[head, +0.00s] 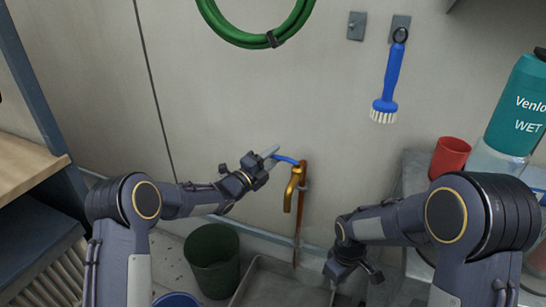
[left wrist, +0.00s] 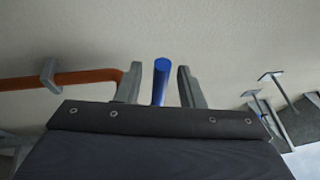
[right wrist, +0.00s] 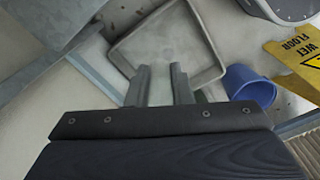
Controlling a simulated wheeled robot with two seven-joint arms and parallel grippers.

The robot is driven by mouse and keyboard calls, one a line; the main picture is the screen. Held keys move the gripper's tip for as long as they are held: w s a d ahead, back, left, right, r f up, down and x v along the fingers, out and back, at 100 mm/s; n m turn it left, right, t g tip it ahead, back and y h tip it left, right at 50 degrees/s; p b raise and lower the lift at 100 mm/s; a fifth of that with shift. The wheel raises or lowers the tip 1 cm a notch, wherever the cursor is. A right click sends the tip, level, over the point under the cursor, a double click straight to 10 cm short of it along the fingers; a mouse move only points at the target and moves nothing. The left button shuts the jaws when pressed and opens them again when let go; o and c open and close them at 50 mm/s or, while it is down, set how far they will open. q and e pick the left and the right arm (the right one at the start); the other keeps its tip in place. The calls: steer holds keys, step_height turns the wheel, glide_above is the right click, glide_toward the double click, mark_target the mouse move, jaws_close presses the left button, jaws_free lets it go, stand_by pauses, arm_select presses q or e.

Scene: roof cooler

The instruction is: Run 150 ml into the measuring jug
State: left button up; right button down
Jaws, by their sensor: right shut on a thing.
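The brass tap (head: 291,190) is on the wall, with a copper pipe (head: 298,235) beside it. Its blue lever (head: 287,160) points left; the left wrist view shows the lever's end (left wrist: 161,75) between the fingers, with gaps on both sides. My left gripper (head: 269,156) is open around it. My right gripper (head: 372,276) is low, right of the tap, above the floor area. In the right wrist view its fingers (right wrist: 158,85) are close together; I cannot make out what they hold. I cannot pick out a measuring jug for certain.
A grey tray (head: 245,292) lies below the tap; its rim (right wrist: 215,45) shows in the right wrist view. A green bucket (head: 212,262) and a blue bucket (head: 178,299) stand left. A red cup (head: 450,156) and teal bottle (head: 518,105) stand right. A yellow sign (right wrist: 295,65) is nearby.

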mark_target(276, 156)
arm_select(q)
steer(key=shift+w+d, duration=0.1)
steer(key=shift+c, duration=0.4)
jaws_close()
steer(key=s+n+t+y, duration=0.1)
steer(key=y, duration=0.1)
steer(key=s+n+t+y, duration=0.1)
steer(key=n+y, duration=0.1)
steer(key=s+n+t+y, duration=0.1)
steer(key=t+y, duration=0.1)
steer(key=y, duration=0.1)
steer(key=shift+s+r+n, duration=0.1)
steer(key=shift+s+n, duration=0.1)
steer(key=shift+n, duration=0.1)
steer(key=shift+s+d+n+t+y, duration=0.15)
steer(key=shift+s+n+y, duration=0.5)
steer(key=shift+y, duration=0.8)
steer(key=shift+s+d+n+t+y, duration=0.1)
steer(key=shift+s+n+t+y, duration=0.15)
steer(key=shift+n+y, duration=0.95)
steer(key=shift+s+d+n+t+y, duration=0.15)
steer(key=shift+s+n+y, duration=0.4)
steer(key=shift+y, duration=1.1)
steer(key=shift+o, duration=0.4)
jaws_free()
